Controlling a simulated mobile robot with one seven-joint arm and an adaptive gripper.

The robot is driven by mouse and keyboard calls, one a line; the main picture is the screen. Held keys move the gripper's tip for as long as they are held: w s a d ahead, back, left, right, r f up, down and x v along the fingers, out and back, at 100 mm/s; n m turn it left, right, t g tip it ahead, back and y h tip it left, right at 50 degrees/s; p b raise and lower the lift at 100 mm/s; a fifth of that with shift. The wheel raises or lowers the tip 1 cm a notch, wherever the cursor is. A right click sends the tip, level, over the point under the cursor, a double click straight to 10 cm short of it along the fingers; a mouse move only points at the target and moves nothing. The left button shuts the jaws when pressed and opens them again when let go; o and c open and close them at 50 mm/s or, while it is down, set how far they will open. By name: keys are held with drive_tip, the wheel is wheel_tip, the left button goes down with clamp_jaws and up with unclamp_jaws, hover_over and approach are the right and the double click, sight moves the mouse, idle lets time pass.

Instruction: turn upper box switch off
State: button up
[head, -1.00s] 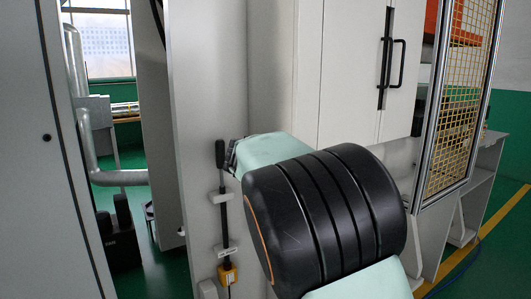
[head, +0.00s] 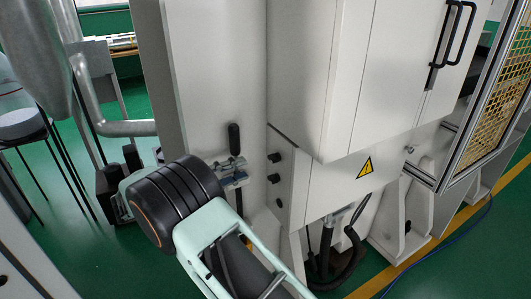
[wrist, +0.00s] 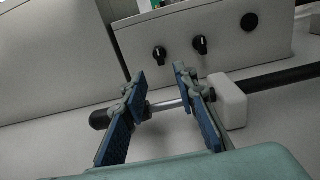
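The box (head: 292,185) is a pale housing on the machine's side, with two black switches on its face. The upper box switch (head: 274,157) sits above the lower switch (head: 274,178). In the wrist view the upper switch (wrist: 159,54) is on the left and the lower one (wrist: 200,45) on the right. Their setting is too small to tell. My gripper (head: 238,173) is left of the box. In the wrist view my gripper (wrist: 160,74) is open, its blue-padded fingers apart, pointing toward the switches without touching them. Nothing is visibly held.
A black-handled metal rod (wrist: 165,105) crosses the wrist view close to the fingers, with a white block (wrist: 230,102) at its right. A round black fitting (wrist: 249,22) is beyond the switches. The white cabinet (head: 385,80) overhangs at right; a black hose (head: 350,250) hangs below.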

sight(270, 159)
drive_tip(key=p+x, duration=0.1)
drive_tip(key=x, duration=0.8)
drive_tip(key=shift+w+d, duration=0.15)
drive_tip(key=shift+d, duration=0.1)
clamp_jaws()
